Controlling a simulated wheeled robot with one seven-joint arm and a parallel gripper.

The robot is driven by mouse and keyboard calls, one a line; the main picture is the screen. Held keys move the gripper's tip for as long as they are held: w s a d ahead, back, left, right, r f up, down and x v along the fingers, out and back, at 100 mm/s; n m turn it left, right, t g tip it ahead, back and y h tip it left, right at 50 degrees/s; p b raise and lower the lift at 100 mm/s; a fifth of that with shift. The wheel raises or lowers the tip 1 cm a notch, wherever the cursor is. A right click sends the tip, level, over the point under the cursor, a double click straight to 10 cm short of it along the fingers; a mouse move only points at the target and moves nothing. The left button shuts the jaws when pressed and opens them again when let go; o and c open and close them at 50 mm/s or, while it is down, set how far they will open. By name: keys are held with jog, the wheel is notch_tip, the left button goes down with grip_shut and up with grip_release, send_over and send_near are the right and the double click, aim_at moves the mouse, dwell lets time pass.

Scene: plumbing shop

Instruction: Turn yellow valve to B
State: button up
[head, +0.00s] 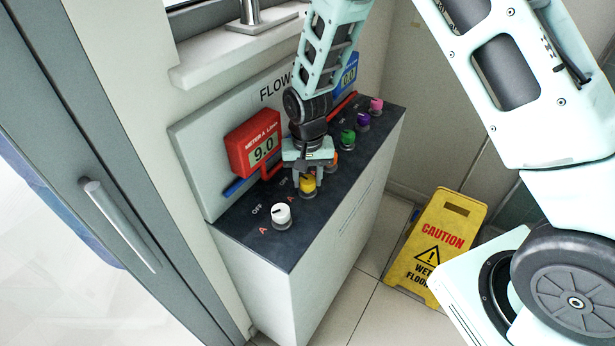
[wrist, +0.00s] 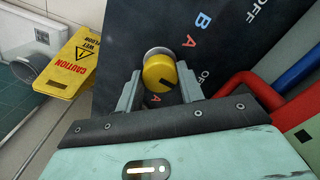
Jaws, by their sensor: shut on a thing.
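The yellow valve (head: 307,184) is a round knob on the dark top of the white cabinet, between the white and orange knobs. In the wrist view the yellow valve (wrist: 158,70) sits between my two fingers, with a dark mark on its lower half. A pink letter A (wrist: 154,100) shows just below it. My gripper (head: 306,172) points down over the valve and is shut on it. In the wrist view my gripper (wrist: 160,86) has one finger on each side of the knob. A blue letter B (wrist: 201,20) shows farther up the panel.
The white knob (head: 281,215) is near on the left; the orange knob (head: 334,160), green knob (head: 347,138) and others lie beyond. The red meter (head: 253,143) reads 9.0; the blue meter (head: 348,76) reads 0.0. A yellow caution sign (head: 432,244) stands right of the cabinet.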

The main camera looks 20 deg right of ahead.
aim_at(308, 179)
jog(key=m, duration=0.5)
jog(key=shift+r, duration=0.1)
jog(key=m+p, duration=0.1)
jog(key=m, duration=0.4)
jog(key=shift+p, duration=0.3)
jog(key=shift+m, duration=0.4)
jog(key=o, duration=1)
notch_tip(308, 179, up, 17)
jog(key=shift+r+b, duration=0.15)
jog(key=shift+b, duration=0.9)
